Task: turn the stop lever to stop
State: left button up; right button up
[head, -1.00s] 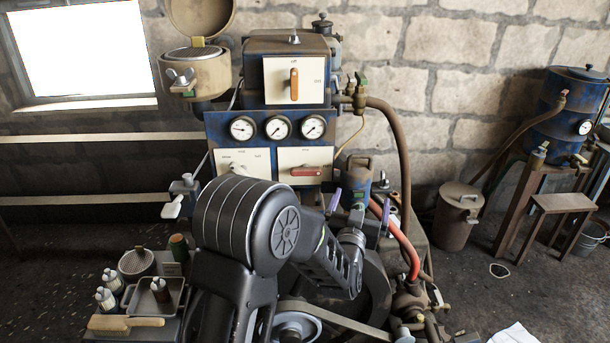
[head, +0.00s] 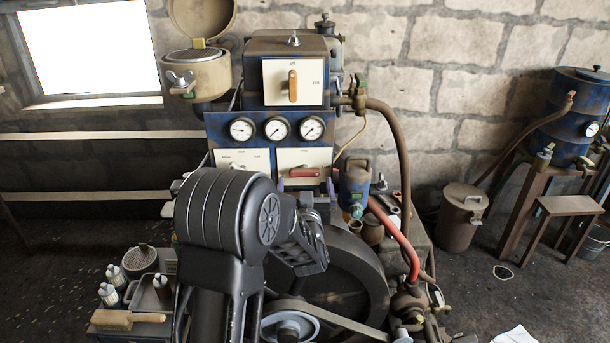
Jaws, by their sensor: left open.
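A red lever (head: 304,171), which appears to be the stop lever, lies level across a cream plate (head: 290,157) at the lower right of the engine's front panel. The plate's lettering is too small to read surely. My left gripper (head: 305,185) is open, its two purple-tipped fingers pointing up at this plate. One fingertip shows below each end of the red lever in the picture. I cannot tell whether either touches it. Nothing shows between the fingers. My left wrist hides part of the engine below. My right gripper is out of view.
Above are three gauges (head: 276,129) and another plate with an upright orange handle (head: 292,86). A blue canister (head: 355,185) and red hose (head: 393,238) stand close on the right. The large flywheel (head: 350,285) is below. A tray of bottles (head: 150,300) is at lower left.

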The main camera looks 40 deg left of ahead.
aim_at(305, 175)
pick_arm(q)
jog(key=x, duration=0.5)
jog(key=shift+p, duration=0.35)
jog(key=shift+c, duration=0.2)
jog(key=c, duration=1.3)
